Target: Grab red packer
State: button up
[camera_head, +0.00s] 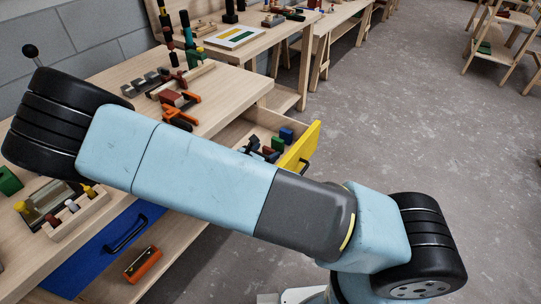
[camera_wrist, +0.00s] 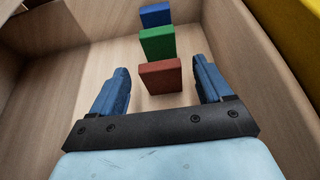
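The red packer (camera_wrist: 160,77) is a small upright block in an open drawer, the nearest of three in a row. In the wrist view my gripper (camera_wrist: 160,65) is open, with one blue finger on each side of the red packer. Gaps show between both fingers and the block, so it is not gripped. How far the fingertips are above the drawer floor is hard to tell. In the head view my arm crosses the picture and partly hides the drawer; the dark gripper fingers (camera_head: 259,148) show inside it.
A green block (camera_wrist: 157,44) and a blue block (camera_wrist: 155,15) stand behind the red one. Wooden drawer walls surround them, with a yellow drawer front (camera_head: 302,149). Orange clamps (camera_head: 182,112) and other tools lie on the bench above. A blue drawer (camera_head: 110,250) is at lower left.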

jog(key=c, duration=1)
